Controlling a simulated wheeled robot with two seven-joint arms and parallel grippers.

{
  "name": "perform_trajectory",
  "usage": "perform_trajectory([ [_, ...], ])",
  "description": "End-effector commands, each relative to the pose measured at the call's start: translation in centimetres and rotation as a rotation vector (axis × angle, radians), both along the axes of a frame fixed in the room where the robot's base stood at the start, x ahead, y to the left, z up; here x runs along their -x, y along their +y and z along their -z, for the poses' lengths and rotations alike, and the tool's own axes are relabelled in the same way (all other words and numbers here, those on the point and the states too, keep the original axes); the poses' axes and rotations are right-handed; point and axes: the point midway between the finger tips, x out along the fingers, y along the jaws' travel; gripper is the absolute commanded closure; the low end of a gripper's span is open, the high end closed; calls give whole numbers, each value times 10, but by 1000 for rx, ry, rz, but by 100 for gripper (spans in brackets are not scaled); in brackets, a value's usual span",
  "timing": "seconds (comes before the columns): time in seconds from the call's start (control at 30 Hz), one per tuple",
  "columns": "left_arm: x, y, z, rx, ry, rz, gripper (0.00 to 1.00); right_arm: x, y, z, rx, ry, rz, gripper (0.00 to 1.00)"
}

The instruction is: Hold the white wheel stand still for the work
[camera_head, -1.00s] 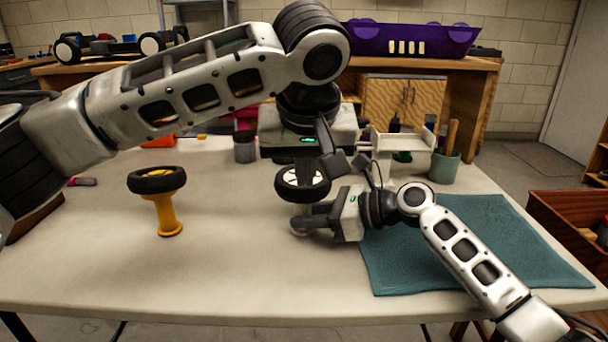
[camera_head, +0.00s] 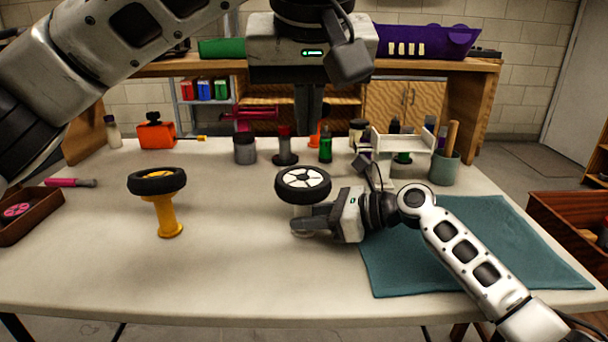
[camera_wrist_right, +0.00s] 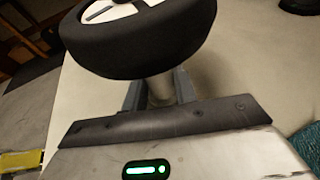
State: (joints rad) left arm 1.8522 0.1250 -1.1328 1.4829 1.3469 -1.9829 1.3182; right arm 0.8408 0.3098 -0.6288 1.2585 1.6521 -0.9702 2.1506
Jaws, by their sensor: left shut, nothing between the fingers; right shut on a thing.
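The white wheel stand (camera_head: 298,211) stands on the table near its middle, mostly hidden behind my right gripper's fingers and the wheel. A black-tyred wheel (camera_head: 303,184) with a white hub rests on top of it. My right gripper (camera_head: 306,222) is shut on the stand's post, below the wheel. In the right wrist view the post (camera_wrist_right: 160,88) shows between the two fingers, with the tyre (camera_wrist_right: 140,40) above. My left gripper (camera_head: 309,112) is shut and empty, raised above the table behind the wheel.
A yellow stand (camera_head: 166,216) with another wheel (camera_head: 157,181) on top stands to the left. A teal mat (camera_head: 470,245) lies under my right arm. Bottles, a grey jar (camera_head: 245,149) and a cup with a wooden handle (camera_head: 444,167) line the back. The front of the table is clear.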

Motion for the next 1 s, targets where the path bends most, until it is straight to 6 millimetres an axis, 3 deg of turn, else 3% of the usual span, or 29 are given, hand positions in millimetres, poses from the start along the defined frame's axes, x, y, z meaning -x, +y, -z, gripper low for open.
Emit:
perform_trajectory([
  [0.03, 0, 0, 0, 0, 0, 0, 100, 0, 0, -1, -1, -1, 0, 92],
  [0.07, 0, 0, 0, 0, 0, 0, 100, 0, 0, -1, -1, -1, 0, 67],
  [0.13, 0, 0, 0, 0, 0, 0, 100, 0, 0, -1, -1, -1, 0, 47],
  [0.43, 0, 0, 0, 0, 0, 0, 100, 0, -1, -1, 0, 0, 0, 47],
  [0.57, 0, 0, 0, 0, 0, 0, 100, 3, -11, -3, 0, -1, 1, 47],
  [1.0, 0, 0, 0, 0, 0, 0, 100, 28, -91, -29, 2, -1, 3, 47],
])
